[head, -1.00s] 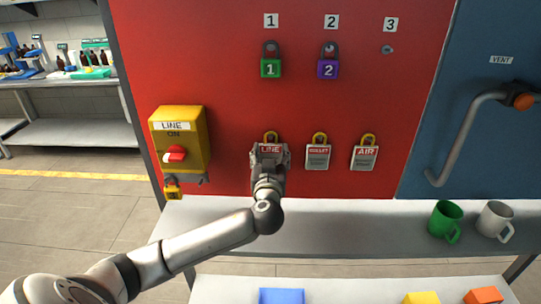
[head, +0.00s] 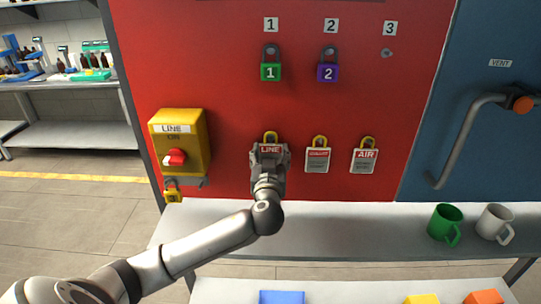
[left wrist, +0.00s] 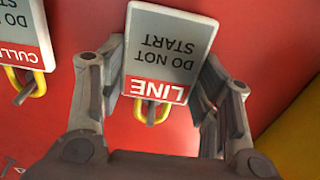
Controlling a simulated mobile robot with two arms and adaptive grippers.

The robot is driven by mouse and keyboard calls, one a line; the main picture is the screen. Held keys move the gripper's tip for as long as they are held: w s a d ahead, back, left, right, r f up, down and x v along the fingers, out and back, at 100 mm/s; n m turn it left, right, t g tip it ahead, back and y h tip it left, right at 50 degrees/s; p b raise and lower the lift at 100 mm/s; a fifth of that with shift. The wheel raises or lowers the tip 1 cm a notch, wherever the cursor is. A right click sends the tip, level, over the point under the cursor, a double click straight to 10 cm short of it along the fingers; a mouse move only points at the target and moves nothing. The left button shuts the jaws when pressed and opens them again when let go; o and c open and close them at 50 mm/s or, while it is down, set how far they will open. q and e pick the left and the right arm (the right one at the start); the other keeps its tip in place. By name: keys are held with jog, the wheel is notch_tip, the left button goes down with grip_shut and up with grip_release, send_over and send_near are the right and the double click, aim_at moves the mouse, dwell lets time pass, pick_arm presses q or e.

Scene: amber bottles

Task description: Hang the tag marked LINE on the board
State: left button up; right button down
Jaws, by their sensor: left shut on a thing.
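The LINE tag (head: 269,150) is grey with a red header and a yellow loop at its top. It is against the red board (head: 230,100), in the row of tags. In the left wrist view the tag (left wrist: 168,60) appears upside down, reading "LINE, DO NOT START", with its yellow loop (left wrist: 152,111) below. My left gripper (head: 269,158) is at the tag with one finger on each side, shut on it. The gripper covers the tag's lower part in the head view. My right gripper is not in view.
The CULLET tag (head: 317,160) and AIR tag (head: 364,161) hang to the right. Padlocks 1 (head: 270,71) and 2 (head: 328,71) hang above; peg 3 (head: 387,53) is bare. A yellow LINE switch box (head: 190,140) is left. Mugs (head: 445,222) stand on the shelf (head: 340,230).

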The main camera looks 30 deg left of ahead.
pick_arm(q)
jog(key=v, duration=0.7)
jog(key=shift+b, duration=0.3)
dwell(0.5)
jog(key=shift+w, duration=0.1)
dwell(1.0)
